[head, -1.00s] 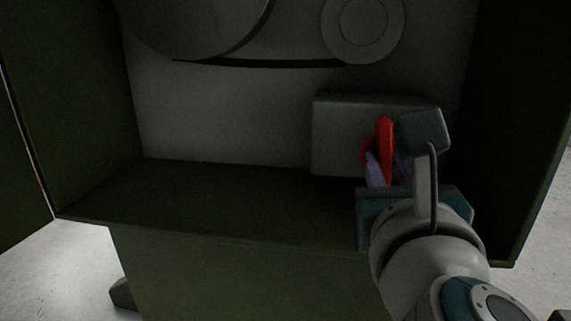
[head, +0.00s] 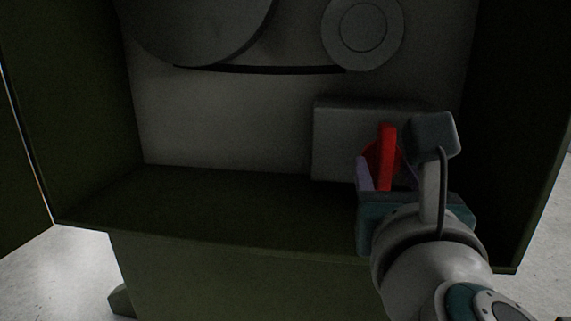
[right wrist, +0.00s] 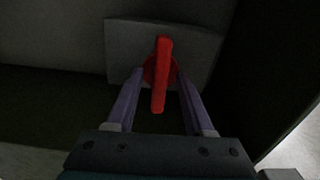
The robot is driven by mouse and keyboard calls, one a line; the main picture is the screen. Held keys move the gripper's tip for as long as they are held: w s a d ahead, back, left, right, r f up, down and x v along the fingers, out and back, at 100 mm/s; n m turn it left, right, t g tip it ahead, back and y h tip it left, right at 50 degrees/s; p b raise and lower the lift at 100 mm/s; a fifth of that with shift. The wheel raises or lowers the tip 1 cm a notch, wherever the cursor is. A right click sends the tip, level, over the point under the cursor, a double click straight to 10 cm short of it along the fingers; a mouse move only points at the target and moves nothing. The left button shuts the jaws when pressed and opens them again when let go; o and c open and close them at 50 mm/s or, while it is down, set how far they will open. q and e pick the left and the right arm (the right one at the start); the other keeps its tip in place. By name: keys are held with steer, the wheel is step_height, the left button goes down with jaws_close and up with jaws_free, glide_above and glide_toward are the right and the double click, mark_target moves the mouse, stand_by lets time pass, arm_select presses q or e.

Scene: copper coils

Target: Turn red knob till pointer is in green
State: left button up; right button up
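The red knob (head: 386,150) has a round base and a raised bar-shaped handle. It sits on the front of a grey box (head: 334,138) inside the cabinet. In the right wrist view the knob's handle (right wrist: 161,85) stands nearly upright, leaning slightly. My right gripper (right wrist: 160,75) is open, its two purple fingers on either side of the knob with gaps to the handle. In the head view the right gripper (head: 384,172) partly covers the knob and box. I see no pointer or green zone. My left gripper is not in view.
The dark green cabinet has a left wall (head: 75,110), a right wall (head: 515,130) close beside my right arm, and a bare floor (head: 220,200). A large grey disc (head: 195,25) and a smaller one (head: 362,25) are on the back panel above.

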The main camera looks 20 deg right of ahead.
steer(key=v, duration=1)
